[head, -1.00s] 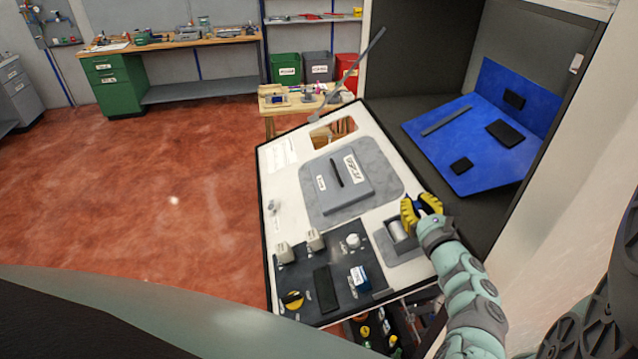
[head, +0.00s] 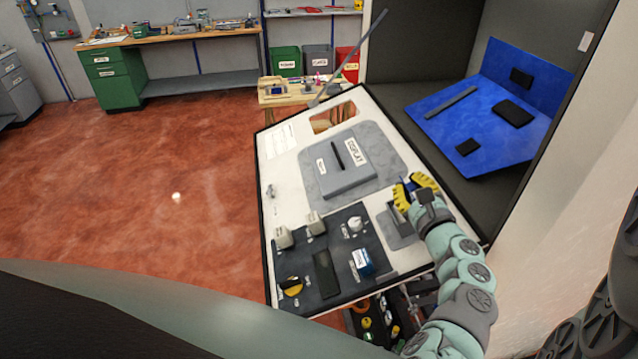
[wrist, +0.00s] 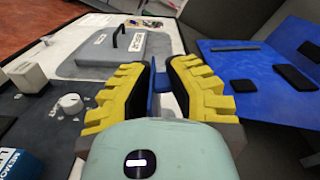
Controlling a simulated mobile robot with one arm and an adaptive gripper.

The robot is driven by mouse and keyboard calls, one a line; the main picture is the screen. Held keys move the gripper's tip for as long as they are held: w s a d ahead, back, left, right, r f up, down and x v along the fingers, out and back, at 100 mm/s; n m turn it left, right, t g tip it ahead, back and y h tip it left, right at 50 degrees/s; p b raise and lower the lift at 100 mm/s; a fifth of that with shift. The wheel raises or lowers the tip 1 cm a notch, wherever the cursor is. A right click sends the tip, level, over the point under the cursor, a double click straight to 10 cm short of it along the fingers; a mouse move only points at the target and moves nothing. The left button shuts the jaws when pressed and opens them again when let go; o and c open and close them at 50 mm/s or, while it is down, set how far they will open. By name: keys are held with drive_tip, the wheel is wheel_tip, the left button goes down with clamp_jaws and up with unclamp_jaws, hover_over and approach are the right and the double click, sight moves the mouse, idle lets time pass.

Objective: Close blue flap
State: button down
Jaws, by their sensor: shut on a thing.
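A thin blue flap (wrist: 157,82) stands upright between the jaws of my gripper (wrist: 160,72) in the wrist view. The gripper's yellow, ridged fingers are shut on it. In the head view, my gripper (head: 415,190) is at the right edge of the white panel (head: 375,104), just above a small grey box (head: 396,228). My wrist hides part of this box and most of the flap. I cannot see where the flap joins the box.
A grey display lid (head: 345,178) with a black handle lies left of my gripper. A dark control plate (head: 322,268) with knobs and switches is nearer. A large blue board (head: 480,125) with black pads lies in the dark recess at right.

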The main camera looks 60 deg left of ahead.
drive_tip(key=n+b, duration=0.1)
drive_tip(key=s+f+n+b, duration=0.1)
drive_tip(key=b, duration=0.1)
drive_tip(key=n+b, duration=0.2)
drive_tip(key=shift+s+a+f, duration=0.2)
drive_tip(key=shift+a+f, duration=0.05)
drive_tip(key=shift+f, duration=0.05)
drive_tip(key=shift+s+a+f+n+b, duration=0.1)
drive_tip(key=shift+s+n+b, duration=0.1)
drive_tip(key=shift+n+b, duration=0.4)
drive_tip(key=shift+s+a+f+n+b, duration=0.1)
drive_tip(key=shift+s+n+b, duration=0.05)
drive_tip(key=shift+n+b, duration=0.4)
drive_tip(key=shift+r, duration=0.1)
drive_tip(key=c, duration=1)
unclamp_jaws()
